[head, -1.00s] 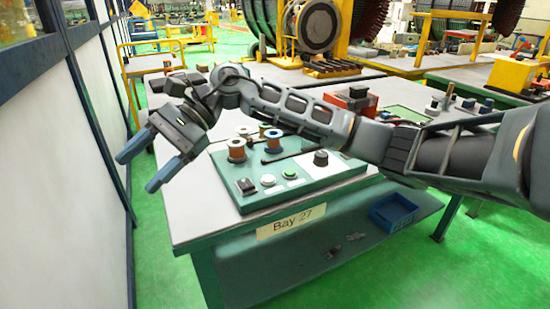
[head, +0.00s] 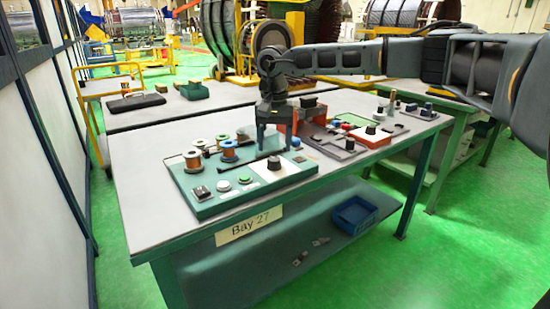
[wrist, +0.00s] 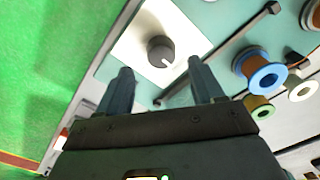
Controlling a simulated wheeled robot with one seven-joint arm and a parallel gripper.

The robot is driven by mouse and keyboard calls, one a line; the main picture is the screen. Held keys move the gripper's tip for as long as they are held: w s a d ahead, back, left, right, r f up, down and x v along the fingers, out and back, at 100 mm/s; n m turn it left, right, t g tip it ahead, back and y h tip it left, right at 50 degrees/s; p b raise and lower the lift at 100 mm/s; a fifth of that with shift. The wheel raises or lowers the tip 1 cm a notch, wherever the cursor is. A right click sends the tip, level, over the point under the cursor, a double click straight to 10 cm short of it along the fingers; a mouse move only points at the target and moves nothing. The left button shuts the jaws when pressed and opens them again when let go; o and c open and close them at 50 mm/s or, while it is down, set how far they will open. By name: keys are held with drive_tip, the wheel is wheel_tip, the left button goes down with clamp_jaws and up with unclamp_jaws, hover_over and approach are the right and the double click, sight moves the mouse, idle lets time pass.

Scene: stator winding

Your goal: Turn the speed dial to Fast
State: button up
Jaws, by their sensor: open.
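The speed dial (head: 274,163) is a black knob on a white plate at the right end of the teal panel (head: 222,201) on the Bay 27 table. In the wrist view the dial (wrist: 160,48) shows a pale mark toward its lower right edge; no Fast label is readable. My gripper (head: 275,143) points down over the panel near the dial. In the wrist view my gripper (wrist: 160,66) is open and empty, with the dial between and just beyond its two fingertips. It appears apart from the dial.
Copper and blue spools (head: 228,152) stand on the panel's back left, with a dark bar beside them. White and green buttons (head: 245,178) line its front. A second panel with a red box (head: 375,136) lies to the right. A blue bin (head: 355,214) sits on the shelf below.

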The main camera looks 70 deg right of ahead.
sight(274, 159)
drive_tip(key=shift+f, duration=2.45)
drive_tip(key=shift+a, duration=0.1)
drive_tip(key=c, duration=1.1)
